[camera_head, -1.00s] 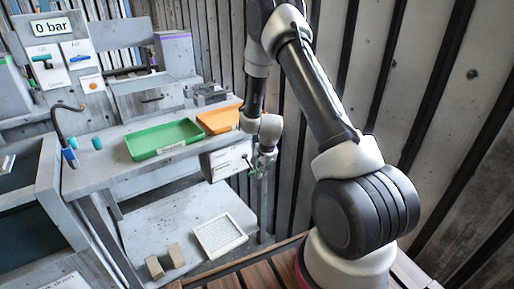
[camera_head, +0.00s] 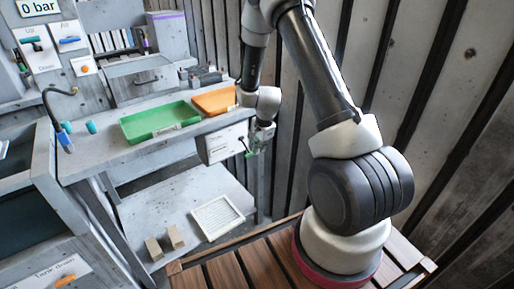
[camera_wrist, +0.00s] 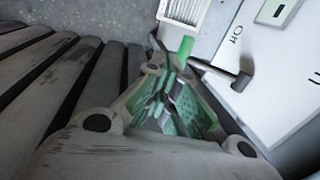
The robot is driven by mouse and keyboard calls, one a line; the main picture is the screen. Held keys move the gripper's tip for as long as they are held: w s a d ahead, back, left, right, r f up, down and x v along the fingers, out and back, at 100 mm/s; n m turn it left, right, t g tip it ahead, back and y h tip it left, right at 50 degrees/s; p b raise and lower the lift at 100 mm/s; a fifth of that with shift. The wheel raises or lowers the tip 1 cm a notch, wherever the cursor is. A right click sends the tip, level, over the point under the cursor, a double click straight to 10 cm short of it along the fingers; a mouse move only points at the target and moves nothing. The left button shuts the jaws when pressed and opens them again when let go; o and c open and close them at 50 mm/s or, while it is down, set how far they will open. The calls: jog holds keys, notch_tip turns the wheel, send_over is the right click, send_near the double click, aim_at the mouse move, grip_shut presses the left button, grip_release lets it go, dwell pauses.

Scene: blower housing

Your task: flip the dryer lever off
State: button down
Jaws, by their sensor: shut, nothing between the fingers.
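The dryer appears to be the pale box (camera_head: 222,146) under the front right of the bench; it also fills the upper right of the wrist view (camera_wrist: 275,75). Its dark lever (camera_wrist: 222,74) sticks out from the face, with a thick dark end. In the head view the lever (camera_head: 243,146) is small. My gripper (camera_wrist: 168,72) is shut and empty, its tips close beside the lever's left part; I cannot tell if they touch. In the head view my gripper (camera_head: 250,154) is just right of the box. A green piece (camera_wrist: 185,50) shows at the tips; its owner is unclear.
A green tray (camera_head: 160,124) and an orange tray (camera_head: 214,101) lie on the bench above. A white filter panel (camera_head: 217,217) and two small blocks (camera_head: 174,237) lie on the lower shelf. A slatted wall (camera_head: 440,110) stands close on the right.

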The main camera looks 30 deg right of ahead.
jog(key=v, duration=0.8)
jog(key=s+r+n+g, duration=0.3)
jog(key=s+n, duration=0.5)
jog(key=s, duration=0.2)
jog(key=s+r+n+t, duration=0.2)
jog(key=s+r+n, duration=0.2)
jog(key=s+r, duration=0.6)
jog(key=s+a+r+n+t, duration=0.1)
jog(key=s+r+n+t, duration=0.2)
jog(key=s+r, duration=0.7)
jog(key=shift+r+n, duration=0.4)
jog(key=shift+r, duration=2.75)
jog(key=c, duration=2.2)
grip_release()
jog(key=shift+a, duration=0.1)
